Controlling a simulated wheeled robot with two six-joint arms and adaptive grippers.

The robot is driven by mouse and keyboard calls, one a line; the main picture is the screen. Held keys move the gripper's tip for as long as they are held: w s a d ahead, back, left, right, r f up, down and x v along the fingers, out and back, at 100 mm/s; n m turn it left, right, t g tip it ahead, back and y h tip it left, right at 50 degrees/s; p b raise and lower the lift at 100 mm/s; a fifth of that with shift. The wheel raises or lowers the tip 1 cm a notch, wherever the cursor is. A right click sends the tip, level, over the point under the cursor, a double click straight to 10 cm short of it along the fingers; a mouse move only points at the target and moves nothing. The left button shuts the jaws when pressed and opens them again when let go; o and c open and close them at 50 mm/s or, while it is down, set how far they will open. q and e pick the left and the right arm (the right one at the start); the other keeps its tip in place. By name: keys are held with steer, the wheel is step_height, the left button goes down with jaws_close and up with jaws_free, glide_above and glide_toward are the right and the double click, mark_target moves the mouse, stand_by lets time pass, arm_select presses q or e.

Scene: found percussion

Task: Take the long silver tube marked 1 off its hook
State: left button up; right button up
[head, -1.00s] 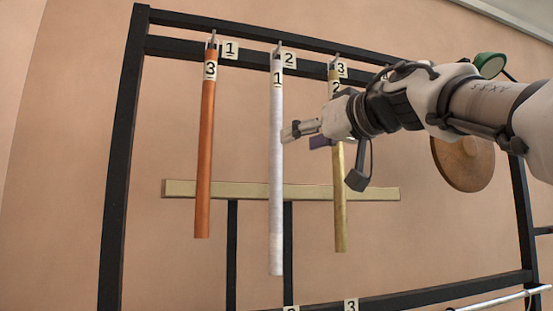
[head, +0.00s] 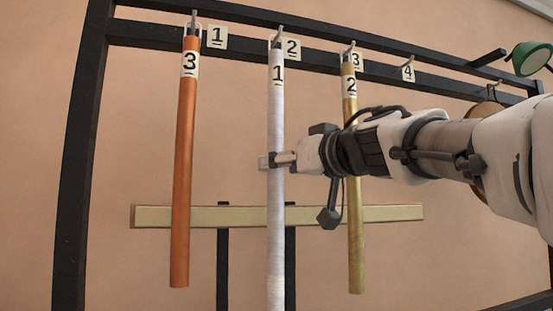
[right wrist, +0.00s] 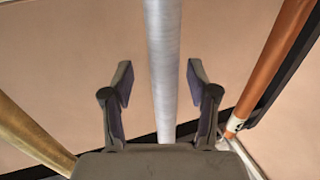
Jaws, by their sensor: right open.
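The long silver tube marked 1 (head: 276,200) hangs upright from the hook beside the frame's label 2. Its lower end is cut off by the bottom edge of the head view. My right gripper (head: 277,160) is at the tube's upper half, coming from the right. In the right wrist view the silver tube (right wrist: 164,60) runs between the two open fingers (right wrist: 158,85), with a gap on each side. My left gripper is not in view.
An orange tube marked 3 (head: 181,200) hangs to the left under label 1. A gold tube marked 2 (head: 355,240) hangs to the right, behind my right arm. A pale wooden bar (head: 160,216) crosses behind the tubes. The black frame (head: 75,180) holds the hooks.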

steer(key=shift+w+a+r+b, duration=0.15)
steer(key=shift+w+a, duration=0.05)
steer(key=shift+a, duration=0.2)
steer(key=shift+w+a+r+b, duration=0.1)
steer(key=shift+w+a+b, duration=0.1)
steer(key=shift+a, duration=0.2)
steer(key=shift+w+d+f, duration=0.15)
steer(key=shift+w, duration=0.05)
jaws_close()
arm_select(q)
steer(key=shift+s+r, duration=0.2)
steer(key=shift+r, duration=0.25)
arm_select(e)
steer(key=shift+s, duration=0.1)
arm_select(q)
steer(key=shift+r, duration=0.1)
arm_select(e)
steer(key=shift+r, duration=0.2)
